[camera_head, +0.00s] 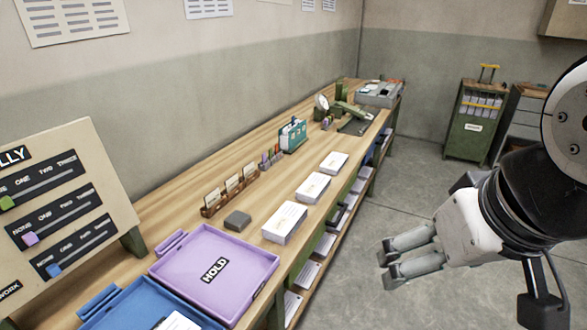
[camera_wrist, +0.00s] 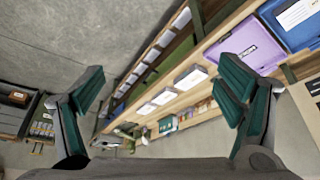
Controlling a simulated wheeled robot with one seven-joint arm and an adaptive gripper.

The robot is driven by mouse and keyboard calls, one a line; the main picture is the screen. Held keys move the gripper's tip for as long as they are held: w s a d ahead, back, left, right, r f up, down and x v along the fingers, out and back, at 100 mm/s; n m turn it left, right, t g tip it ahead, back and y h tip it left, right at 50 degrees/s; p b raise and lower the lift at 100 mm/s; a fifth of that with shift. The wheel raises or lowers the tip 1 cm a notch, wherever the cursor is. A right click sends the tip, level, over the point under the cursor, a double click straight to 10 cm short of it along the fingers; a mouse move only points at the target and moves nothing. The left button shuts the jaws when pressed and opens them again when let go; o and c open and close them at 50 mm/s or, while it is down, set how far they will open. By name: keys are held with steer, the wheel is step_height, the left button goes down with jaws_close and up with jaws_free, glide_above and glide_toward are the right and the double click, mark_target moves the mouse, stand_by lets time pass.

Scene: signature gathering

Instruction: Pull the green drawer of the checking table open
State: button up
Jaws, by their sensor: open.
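A long wooden table (camera_head: 165,212) runs along the wall, from the lower left to the far back. A dark green strip lies along its front below the top, and green also shows there in the wrist view (camera_wrist: 172,62).
A purple HOLD tray (camera_head: 235,290) and a blue tray (camera_head: 130,310) sit at the near end, beside a tally board (camera_head: 75,205). Paper stacks (camera_head: 312,187) line the table's front edge. A green cabinet (camera_head: 470,130) stands at the back. The floor (camera_head: 385,195) between is clear.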

steer(key=shift+w+a+f, duration=0.1)
steer(key=shift+w+f, duration=0.15)
steer(key=shift+w, duration=0.1)
steer(key=c, duration=0.4)
steer(key=w+f+m+b, duration=0.1)
steer(key=w+a+f+m+g+b, duration=0.1)
steer(key=w+f+m+y+b, duration=0.1)
steer(key=w, duration=0.1)
steer(key=shift+a+f, duration=0.2)
steer(key=shift+a, duration=0.1)
steer(key=c, duration=0.6)
steer(key=w+a+f+m+g+y+b, duration=0.1)
steer(key=w+a+f+m+y+b, duration=0.15)
steer(key=w+f+m+b, duration=0.65)
steer(key=w+a+f+m+g+y+b, duration=0.1)
steer(key=w+f+m+y+b, duration=0.45)
steer(key=w, duration=0.75)
steer(key=m+t+y+b, duration=0.1)
steer(key=m+t+b, duration=1.5)
steer(key=m, duration=1.4)
glide_toward(341, 214)
steer(key=w+a+g+b, duration=0.1)
steer(key=w, duration=0.2)
steer(key=w+a+r+g, duration=0.1)
steer(key=w+a, duration=0.1)
steer(key=w+a+g+b, duration=0.1)
steer(key=w, duration=0.2)
steer(key=shift+w+a+r+b, duration=0.2)
steer(key=shift+w+a+b, duration=0.1)
